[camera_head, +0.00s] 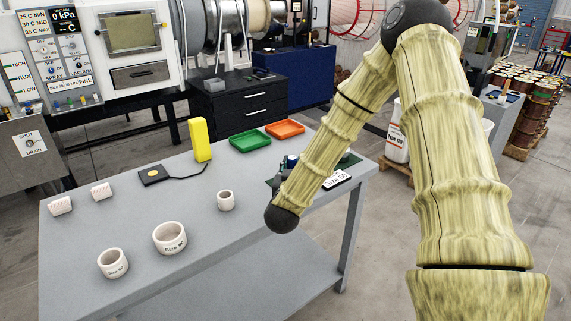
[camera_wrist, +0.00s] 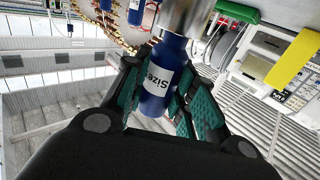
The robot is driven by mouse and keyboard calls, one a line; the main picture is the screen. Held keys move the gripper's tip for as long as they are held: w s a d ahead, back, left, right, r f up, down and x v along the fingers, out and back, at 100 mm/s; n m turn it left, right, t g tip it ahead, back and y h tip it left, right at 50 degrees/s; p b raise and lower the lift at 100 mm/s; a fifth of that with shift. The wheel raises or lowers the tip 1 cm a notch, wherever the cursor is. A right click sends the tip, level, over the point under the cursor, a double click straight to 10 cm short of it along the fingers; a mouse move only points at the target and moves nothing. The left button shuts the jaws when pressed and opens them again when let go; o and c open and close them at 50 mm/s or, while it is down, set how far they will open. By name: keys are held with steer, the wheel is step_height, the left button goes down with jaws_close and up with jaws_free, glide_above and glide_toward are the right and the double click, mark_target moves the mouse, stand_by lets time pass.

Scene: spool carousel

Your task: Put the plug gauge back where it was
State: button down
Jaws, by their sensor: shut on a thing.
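The plug gauge (camera_wrist: 158,82) shows in the wrist view as a blue handle with a white "Size" label and a silver metal end pointing to the top. My gripper (camera_wrist: 160,98) is shut on the blue handle, with teal pads on both sides of it. The number on its label cannot be read. In the head view my arm hides most of the gripper and the gauge. A dark green stand or mat with a white size label (camera_head: 338,179) lies at the table's right end, partly behind my arm. A small blue thing (camera_head: 291,160) shows beside the arm there.
The grey table (camera_head: 190,225) holds three white rings (camera_head: 169,238), two small pale blocks (camera_head: 61,205), a yellow upright device (camera_head: 201,140) with a cabled black pad (camera_head: 157,174), a green tray (camera_head: 250,141) and an orange tray (camera_head: 285,129). The front middle is clear.

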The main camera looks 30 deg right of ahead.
steer(key=w+d+f+p, duration=0.2)
steer(key=w, duration=0.3)
steer(key=w+d+f+p, duration=0.2)
steer(key=w+d+p, duration=0.1)
steer(key=w, duration=0.2)
steer(key=shift+w+d+f, duration=0.2)
steer(key=shift+w+f, duration=0.1)
steer(key=shift+f, duration=0.05)
steer(key=shift+f, duration=0.15)
steer(key=c, duration=1.2)
jaws_free()
steer(key=shift+o, duration=0.2)
steer(key=b+v, duration=0.4)
steer(key=v, duration=0.8)
steer(key=shift+b, duration=0.3)
